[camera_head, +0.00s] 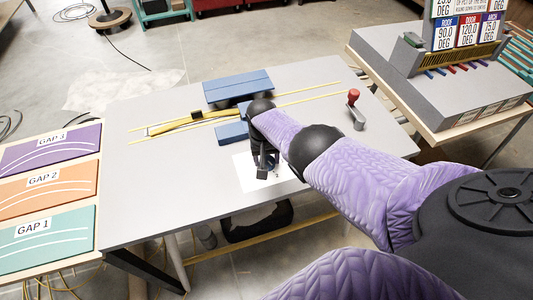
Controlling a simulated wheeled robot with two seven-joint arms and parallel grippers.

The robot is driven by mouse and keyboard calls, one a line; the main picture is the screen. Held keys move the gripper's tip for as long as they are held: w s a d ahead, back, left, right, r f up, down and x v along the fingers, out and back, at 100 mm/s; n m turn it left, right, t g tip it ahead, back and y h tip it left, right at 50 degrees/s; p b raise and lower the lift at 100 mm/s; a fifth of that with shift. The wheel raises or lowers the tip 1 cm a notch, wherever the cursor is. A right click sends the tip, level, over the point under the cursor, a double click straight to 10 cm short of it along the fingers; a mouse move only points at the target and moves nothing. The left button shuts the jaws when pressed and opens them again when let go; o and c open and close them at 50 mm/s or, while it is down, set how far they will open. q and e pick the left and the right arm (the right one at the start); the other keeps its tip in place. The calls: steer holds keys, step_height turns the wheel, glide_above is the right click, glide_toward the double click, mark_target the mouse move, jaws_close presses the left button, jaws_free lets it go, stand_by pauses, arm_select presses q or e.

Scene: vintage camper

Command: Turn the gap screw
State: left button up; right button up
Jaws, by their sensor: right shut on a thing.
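My right gripper (264,168) reaches down over a white sheet (247,184) near the front edge of the grey table (160,205). It is shut on a small part there, which looks to be the gap screw; the gripper and wrist hide most of it, so its turn cannot be read. Blue blocks (238,88) and a yellow curved strip (190,122) between yellow rails lie behind the gripper. My left gripper is out of view.
A crank with a red knob (353,95) stands at the table's right. Gap 1 (45,240), Gap 2 (48,188) and Gap 3 (50,146) panels lie at the left. A grey stand with number signs (468,32) is at the back right. The table's left front is clear.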

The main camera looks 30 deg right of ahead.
stand_by(0.3)
steer(key=o, duration=1)
steer(key=shift+c, duration=0.2)
steer(key=shift+o, duration=1.3)
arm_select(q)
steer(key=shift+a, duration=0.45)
arm_select(e)
steer(key=shift+o, duration=0.3)
arm_select(q)
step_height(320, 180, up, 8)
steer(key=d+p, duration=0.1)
steer(key=p, duration=0.6)
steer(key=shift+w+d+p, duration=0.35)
steer(key=shift+p, duration=0.05)
arm_select(e)
step_height(320, 180, up, 10)
steer(key=shift+w+a, duration=0.15)
steer(key=shift+a, duration=0.15)
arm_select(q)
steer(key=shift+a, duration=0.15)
